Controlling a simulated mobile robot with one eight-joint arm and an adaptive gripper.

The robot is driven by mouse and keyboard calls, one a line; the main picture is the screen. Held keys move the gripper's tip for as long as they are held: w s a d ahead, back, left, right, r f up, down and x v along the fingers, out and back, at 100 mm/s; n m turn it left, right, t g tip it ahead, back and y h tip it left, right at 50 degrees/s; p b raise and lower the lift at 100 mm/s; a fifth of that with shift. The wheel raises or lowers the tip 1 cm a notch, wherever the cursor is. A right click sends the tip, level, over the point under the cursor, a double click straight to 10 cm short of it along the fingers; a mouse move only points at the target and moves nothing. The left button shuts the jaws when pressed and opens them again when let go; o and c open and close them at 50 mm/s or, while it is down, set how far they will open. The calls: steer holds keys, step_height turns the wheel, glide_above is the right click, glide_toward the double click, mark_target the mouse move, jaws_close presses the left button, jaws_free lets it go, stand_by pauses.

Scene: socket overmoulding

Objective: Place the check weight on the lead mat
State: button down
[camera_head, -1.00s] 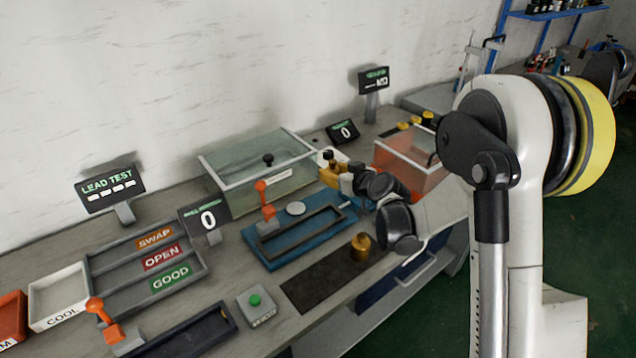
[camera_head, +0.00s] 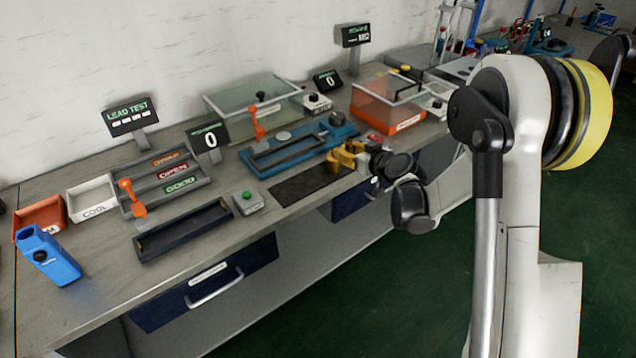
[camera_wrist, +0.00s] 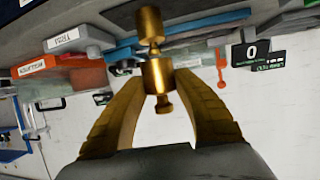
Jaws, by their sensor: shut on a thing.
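The lead mat (camera_head: 302,187) is a flat dark rectangle near the bench's front edge. My gripper (camera_head: 345,157), with brass-yellow fingers, is low at the mat's right end and covers that end. In the wrist view my gripper (camera_wrist: 163,70) is shut on the brass check weight (camera_wrist: 157,76), a cylinder with a small knob. A further brass cylinder (camera_wrist: 150,22) lines up with it, on its bench side. I cannot tell whether the two are one piece. Contact between the held weight and the mat is hidden.
A blue fixture (camera_head: 247,160) with an orange lever lies behind the mat. A green-button box (camera_head: 247,202) and a dark tray (camera_head: 160,243) stand to its left. A glass-lidded box (camera_head: 225,103) and an orange clear-sided box (camera_head: 399,128) stand further back. Bare bench lies in front of the dark tray.

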steer(key=b, duration=0.4)
glide_above(315, 178)
step_height(315, 178, down, 6)
steer(key=shift+f, duration=0.1)
step_height(315, 178, down, 4)
steer(key=shift+f+b, duration=0.1)
steer(key=shift+b, duration=0.85)
steer(key=shift+r, duration=0.2)
steer(key=shift+f, duration=0.15)
steer(key=c, duration=1)
jaws_free()
